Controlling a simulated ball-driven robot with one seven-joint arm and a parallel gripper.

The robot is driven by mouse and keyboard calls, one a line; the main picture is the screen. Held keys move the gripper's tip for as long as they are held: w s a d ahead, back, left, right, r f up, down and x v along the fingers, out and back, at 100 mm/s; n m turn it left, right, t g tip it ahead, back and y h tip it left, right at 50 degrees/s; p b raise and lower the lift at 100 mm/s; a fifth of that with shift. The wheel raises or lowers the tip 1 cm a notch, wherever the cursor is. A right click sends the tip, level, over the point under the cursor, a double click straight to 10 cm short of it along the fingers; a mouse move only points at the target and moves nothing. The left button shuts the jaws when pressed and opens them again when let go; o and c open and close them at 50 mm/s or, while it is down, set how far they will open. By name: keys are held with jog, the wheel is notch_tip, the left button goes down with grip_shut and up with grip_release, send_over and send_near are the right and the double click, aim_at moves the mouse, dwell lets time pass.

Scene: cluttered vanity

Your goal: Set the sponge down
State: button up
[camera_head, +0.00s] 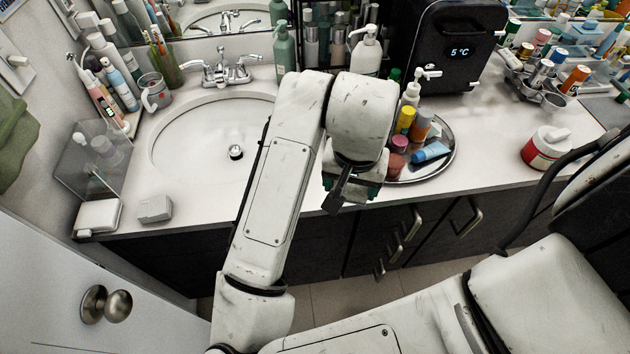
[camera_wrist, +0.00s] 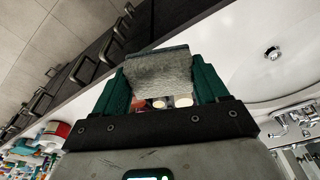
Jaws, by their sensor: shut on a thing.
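The sponge (camera_wrist: 158,76) is a grey, rough-textured block in the wrist view. My gripper (camera_wrist: 160,92) is shut on it, with a green finger on each side. In the head view my gripper (camera_head: 358,188) is at the counter's front edge, just left of the round tray. The sponge is hidden there behind my arm and gripper. Through the gap below the sponge in the wrist view, small coloured tops show. I cannot tell whether the sponge touches anything beneath it.
A round metal tray (camera_head: 440,160) holds several bottles and a blue tube (camera_head: 430,152). The sink basin (camera_head: 190,140) is on the left. A pale block (camera_head: 155,208) lies on the counter's front left. A red-and-white jar (camera_head: 545,148) stands right; bare counter (camera_head: 490,130) lies between.

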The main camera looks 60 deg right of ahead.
jog(key=w+d+f, duration=0.1)
jog(key=w+f, duration=0.1)
jog(key=w, duration=0.1)
jog(key=w+d+f+p, duration=0.1)
jog(key=w+f, duration=0.2)
jog(key=w+d+f+p, duration=0.1)
jog(key=w+f, duration=0.1)
jog(key=w, duration=0.1)
jog(key=shift+w+d+f, duration=0.25)
jog(key=shift+d, duration=0.15)
jog(key=shift+w+d+f, duration=0.15)
jog(key=shift+w+f, duration=0.35)
jog(key=shift+f, duration=1.6)
